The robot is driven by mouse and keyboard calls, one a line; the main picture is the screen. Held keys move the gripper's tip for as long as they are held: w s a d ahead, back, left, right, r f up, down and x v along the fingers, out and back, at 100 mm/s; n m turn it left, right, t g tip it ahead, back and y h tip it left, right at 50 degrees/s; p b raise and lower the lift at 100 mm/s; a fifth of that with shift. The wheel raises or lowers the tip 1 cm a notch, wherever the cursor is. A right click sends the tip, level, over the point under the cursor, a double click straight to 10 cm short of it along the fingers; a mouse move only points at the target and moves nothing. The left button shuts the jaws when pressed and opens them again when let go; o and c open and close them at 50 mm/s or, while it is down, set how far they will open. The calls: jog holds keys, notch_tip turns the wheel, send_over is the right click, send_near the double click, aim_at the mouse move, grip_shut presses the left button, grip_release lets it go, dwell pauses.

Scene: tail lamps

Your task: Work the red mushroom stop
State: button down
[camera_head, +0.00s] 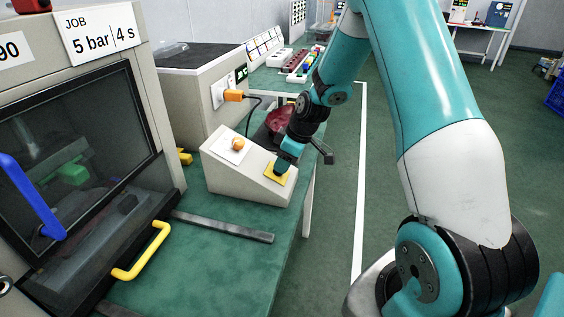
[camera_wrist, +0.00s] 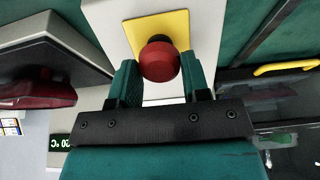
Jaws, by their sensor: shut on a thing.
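The red mushroom stop (camera_wrist: 159,60) is a round red button on a yellow square plate (camera_wrist: 174,23), set on the sloped face of a pale control box (camera_head: 232,178). In the wrist view the red head sits between the two green fingers of my gripper (camera_wrist: 160,78), which is shut on it. In the head view my gripper (camera_head: 284,164) reaches down to the yellow plate (camera_head: 270,177) at the box's right side and hides the red head.
An orange knob (camera_head: 238,144) on a white plate sits left of the stop. A dark red machine part (camera_head: 279,119) stands close behind my gripper. A windowed cabinet with a yellow handle (camera_head: 143,251) is at the left. A grey bar (camera_head: 222,226) lies on the green bench in front.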

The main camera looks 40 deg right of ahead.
jog(key=shift+s+d+r, duration=0.15)
jog(key=shift+r, duration=0.3)
jog(key=c, duration=0.6)
grip_release()
jog(key=v, duration=1.7)
jog(key=shift+s+b, duration=0.25)
jog(key=shift+b, duration=0.15)
jog(key=shift+r, duration=0.1)
